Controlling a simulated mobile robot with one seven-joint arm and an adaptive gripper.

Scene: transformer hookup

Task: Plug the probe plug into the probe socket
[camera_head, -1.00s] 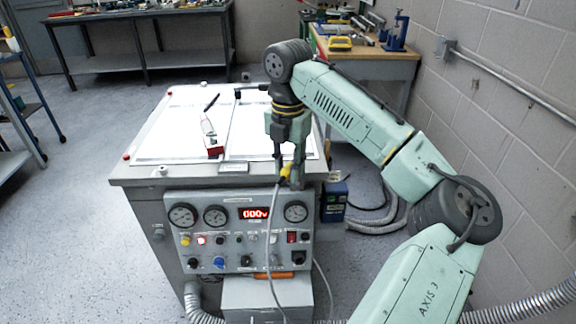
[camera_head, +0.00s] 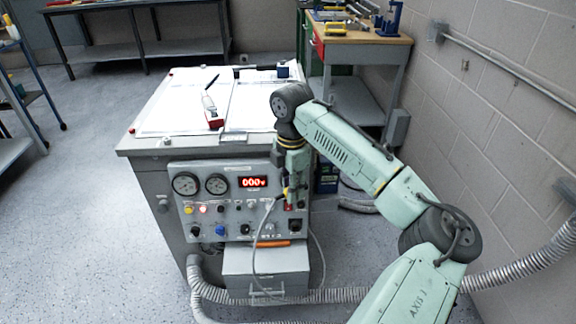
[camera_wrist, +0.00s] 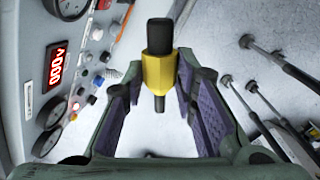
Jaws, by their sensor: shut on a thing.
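The probe plug (camera_wrist: 158,72) has a yellow body with a black end, and a grey cable hangs from it in the head view. My gripper (camera_head: 289,201) is shut on the plug, in front of the right part of the grey control panel (camera_head: 180,212). In the wrist view, the plug sits between the purple-lined fingers, with the panel off to the left. The plug appears apart from the panel. I cannot tell which panel fitting is the probe socket; my wrist and gripper hide part of the panel's right side.
The panel carries gauges, a red display (camera_head: 253,182), a blue knob (camera_head: 220,230) and several buttons. A grey box (camera_head: 265,272) with an orange-handled tool (camera_head: 273,244) on it stands below. A corrugated hose (camera_head: 340,295) runs along the floor.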

